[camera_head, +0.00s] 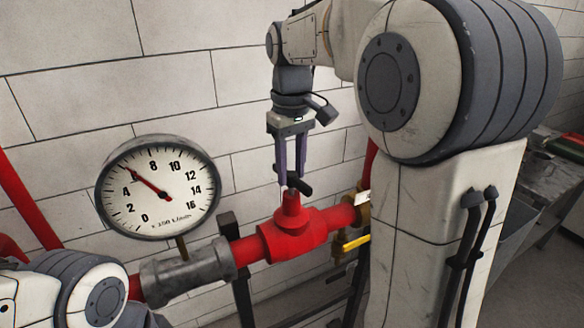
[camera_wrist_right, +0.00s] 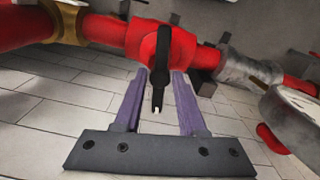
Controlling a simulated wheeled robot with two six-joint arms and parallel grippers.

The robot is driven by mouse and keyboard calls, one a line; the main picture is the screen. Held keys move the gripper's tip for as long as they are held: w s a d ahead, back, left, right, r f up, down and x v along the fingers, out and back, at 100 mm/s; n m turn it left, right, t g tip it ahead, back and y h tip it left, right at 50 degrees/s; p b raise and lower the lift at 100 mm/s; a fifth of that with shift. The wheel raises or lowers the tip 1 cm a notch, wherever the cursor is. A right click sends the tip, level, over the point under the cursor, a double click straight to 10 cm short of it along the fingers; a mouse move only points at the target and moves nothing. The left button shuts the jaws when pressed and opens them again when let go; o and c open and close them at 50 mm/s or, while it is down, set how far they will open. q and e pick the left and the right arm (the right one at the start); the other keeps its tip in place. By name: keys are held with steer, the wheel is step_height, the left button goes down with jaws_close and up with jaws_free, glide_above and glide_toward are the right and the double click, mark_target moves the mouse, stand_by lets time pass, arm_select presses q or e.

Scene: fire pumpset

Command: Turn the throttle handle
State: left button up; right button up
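The black throttle handle (camera_head: 301,184) sits on top of the red valve body (camera_head: 292,234) in the horizontal pipe. My right gripper (camera_head: 292,179) points down from above, with its purple fingers at the handle and partly covering it. The fingers are apart, with a visible gap on each side of the handle, so the gripper (camera_wrist_right: 161,74) is open. Whether a fingertip touches the handle cannot be told. My left gripper is out of view.
A round gauge (camera_head: 158,187) stands left of the valve, its red needle near 6. A grey coupling (camera_head: 188,275) joins the pipe on the left. A yellow lever (camera_head: 352,243) is at the right. A white brick wall (camera_head: 60,105) stands behind.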

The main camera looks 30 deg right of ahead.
mark_target(291, 175)
jaws_close()
steer(key=shift+r+m+p, duration=0.15)
steer(key=shift+m+p, duration=0.25)
steer(key=shift+p, duration=0.1)
steer(key=shift+o, duration=1.8)
jaws_free()
step_height(291, 175, up, 10)
steer(key=p, duration=0.1)
steer(key=shift+r, duration=0.15)
